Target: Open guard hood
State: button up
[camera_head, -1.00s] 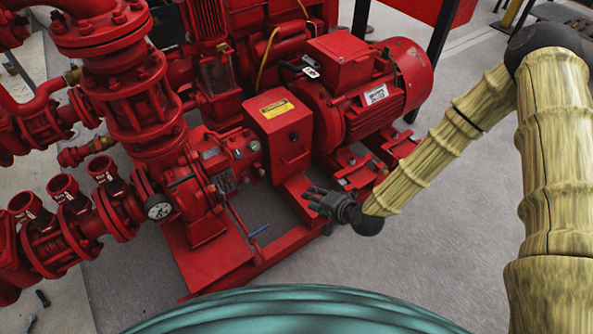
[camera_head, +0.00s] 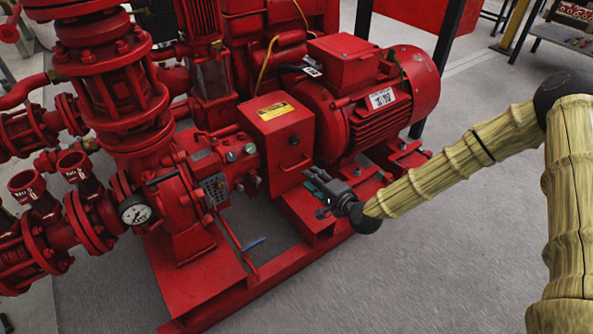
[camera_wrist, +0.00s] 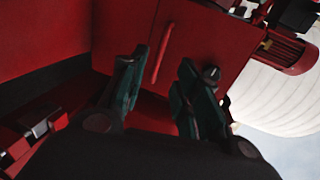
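The guard hood (camera_head: 277,120) is a red box with a yellow warning label on top, between the pump and the motor. It looks closed. A thin red handle (camera_head: 294,163) runs along the lower part of its front face, with a dark knob above it. My gripper (camera_head: 318,185) is in front of and below the handle, near the hood's lower right. In the wrist view the gripper (camera_wrist: 157,85) has its two green-padded fingers apart. The handle (camera_wrist: 163,53) shows beyond and between the fingertips. Nothing is held, and the handle seems clear of both fingers.
The red motor (camera_head: 375,95) stands right of the hood. The pump casing with a pressure gauge (camera_head: 135,210) and a blue-tipped lever (camera_head: 253,244) is to the left. The red base frame (camera_head: 215,290) lies below. Grey floor (camera_head: 400,270) is open at the front right.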

aim_at(297, 167)
jog(key=shift+b+x, duration=1.75)
jog(key=shift+x, duration=3.05)
jog(key=shift+c, duration=0.5)
grip_shut()
